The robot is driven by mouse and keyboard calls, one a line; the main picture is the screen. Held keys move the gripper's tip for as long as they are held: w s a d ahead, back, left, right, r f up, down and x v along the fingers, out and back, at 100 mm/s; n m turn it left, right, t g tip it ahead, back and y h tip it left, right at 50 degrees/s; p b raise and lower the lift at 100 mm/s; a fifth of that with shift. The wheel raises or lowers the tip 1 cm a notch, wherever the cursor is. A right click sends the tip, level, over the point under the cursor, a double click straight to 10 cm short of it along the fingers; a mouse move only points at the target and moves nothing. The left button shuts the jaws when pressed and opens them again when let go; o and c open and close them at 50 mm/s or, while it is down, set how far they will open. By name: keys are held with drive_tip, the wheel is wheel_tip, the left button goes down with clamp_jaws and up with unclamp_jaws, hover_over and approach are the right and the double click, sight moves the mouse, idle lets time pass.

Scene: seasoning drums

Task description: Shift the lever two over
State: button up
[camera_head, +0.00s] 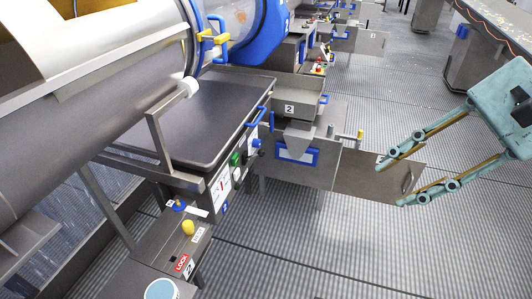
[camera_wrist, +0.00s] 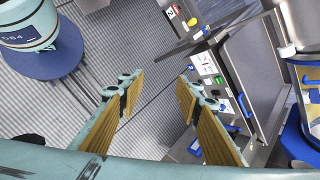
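A lever with a yellow knob (camera_head: 188,227) stands on a grey box (camera_head: 160,244) at the lower left of the head view. The box has a red LOCK label at its near end, a "2" plate, and a white label at the far end. In the wrist view, a yellow knob (camera_wrist: 192,22) shows at the top beside a red label. My gripper (camera_head: 392,183) is open and empty at the right, over the floor and well apart from the lever. Its two spread fingers also show in the wrist view (camera_wrist: 160,84).
A large steel drum (camera_head: 95,95) fills the upper left. A dark-topped station (camera_head: 205,110) carries a panel with green and blue controls, and a hopper (camera_head: 298,105) marked 2. Ribbed floor is free at the bottom right.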

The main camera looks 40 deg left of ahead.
drive_tip(key=w+a+f+m+g+y+p, duration=0.1)
drive_tip(key=w+a+f+m+y, duration=0.1)
drive_tip(key=w+a+f, duration=0.45)
drive_tip(key=w+a+f+m+g+y, duration=0.15)
drive_tip(key=w+a, duration=0.25)
drive_tip(key=a, duration=0.5)
drive_tip(key=w+a+f+m+g+y+p, duration=0.1)
drive_tip(key=w+a+f+m+y, duration=0.25)
drive_tip(key=w+a, duration=0.35)
drive_tip(key=m+t+y+p, duration=0.2)
drive_tip(key=m+t+y, duration=0.2)
drive_tip(key=m, duration=0.3)
approach(261, 152)
drive_tip(key=w+d+f, duration=0.1)
drive_tip(key=w+d, duration=0.1)
drive_tip(key=d, duration=0.1)
drive_tip(key=shift+s+d+f, duration=0.1)
drive_tip(key=shift+s+f, duration=0.05)
drive_tip(key=shift+s, duration=0.1)
drive_tip(key=shift+b, duration=0.3)
drive_tip(key=shift+s+a+b, duration=0.3)
drive_tip(key=shift+a, duration=2)
drive_tip(key=shift+s+a+b, duration=0.25)
drive_tip(key=shift+s+a, duration=0.05)
drive_tip(key=shift+a, duration=2)
drive_tip(key=shift+s+a+b, duration=0.3)
drive_tip(key=shift+a, duration=1.95)
